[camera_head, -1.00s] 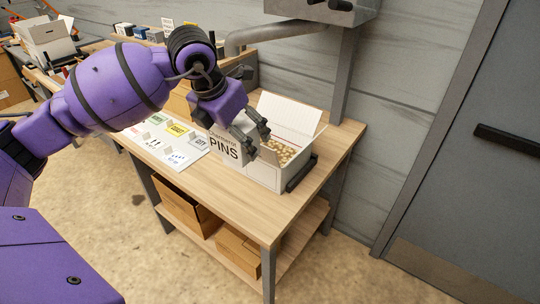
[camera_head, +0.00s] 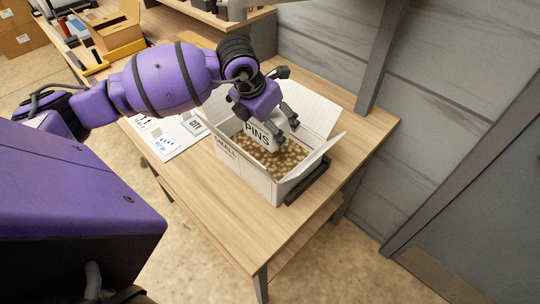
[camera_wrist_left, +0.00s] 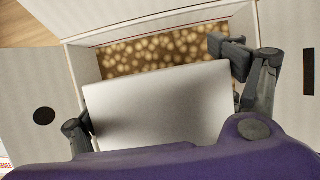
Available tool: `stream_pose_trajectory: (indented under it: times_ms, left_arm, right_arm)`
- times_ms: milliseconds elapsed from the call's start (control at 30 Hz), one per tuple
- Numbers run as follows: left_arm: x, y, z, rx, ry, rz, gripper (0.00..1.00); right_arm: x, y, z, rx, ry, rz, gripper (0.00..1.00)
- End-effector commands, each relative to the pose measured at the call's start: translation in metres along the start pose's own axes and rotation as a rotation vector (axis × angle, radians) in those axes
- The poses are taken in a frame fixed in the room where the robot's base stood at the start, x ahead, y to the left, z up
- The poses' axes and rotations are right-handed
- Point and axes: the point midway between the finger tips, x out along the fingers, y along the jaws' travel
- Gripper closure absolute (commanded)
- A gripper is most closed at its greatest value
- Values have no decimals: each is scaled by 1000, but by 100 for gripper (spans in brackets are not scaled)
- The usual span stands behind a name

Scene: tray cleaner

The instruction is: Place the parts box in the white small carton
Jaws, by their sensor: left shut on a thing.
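The white small carton (camera_head: 243,176) stands open on the wooden table in the head view, its flaps spread and "SMALL" on its side. Brown-gold filling (camera_head: 290,158) covers its inside. My left gripper (camera_head: 277,125) is shut on the parts box (camera_head: 257,134), a white box lettered "PINS". It holds the box over the carton's opening, with the lower part seeming to be within the walls. In the left wrist view the box's plain pale face (camera_wrist_left: 160,108) sits between both fingers, with the filling beyond it. Whether the box touches the filling cannot be told. My right gripper is not in view.
The wooden table (camera_head: 215,222) is clear in front of the carton. A white sheet with printed labels (camera_head: 172,137) lies left of it. A dark bar (camera_head: 308,183) runs along the carton's right side. A grey post (camera_head: 382,55) rises behind.

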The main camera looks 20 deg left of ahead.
Motion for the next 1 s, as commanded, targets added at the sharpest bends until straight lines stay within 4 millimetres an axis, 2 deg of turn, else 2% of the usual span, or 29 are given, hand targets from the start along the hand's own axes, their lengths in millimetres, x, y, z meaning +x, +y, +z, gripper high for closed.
stream_pose_trajectory:
  times_ms: [133, 400, 567, 800, 1000]
  left_arm:
    - [18, -1, -8, 0, -2, 0, 51]
    - [60, -1, -24, 1, -7, 1, 51]
    - [71, -1, -29, 1, -5, 0, 51]
    - [99, -2, -40, 1, -5, 0, 51]
    - [101, -2, -41, 2, -6, 1, 51]
  right_arm:
    - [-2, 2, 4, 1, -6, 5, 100]
    - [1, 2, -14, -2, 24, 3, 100]
    - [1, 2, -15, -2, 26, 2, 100]
    - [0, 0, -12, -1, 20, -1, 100]
    - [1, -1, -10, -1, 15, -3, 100]
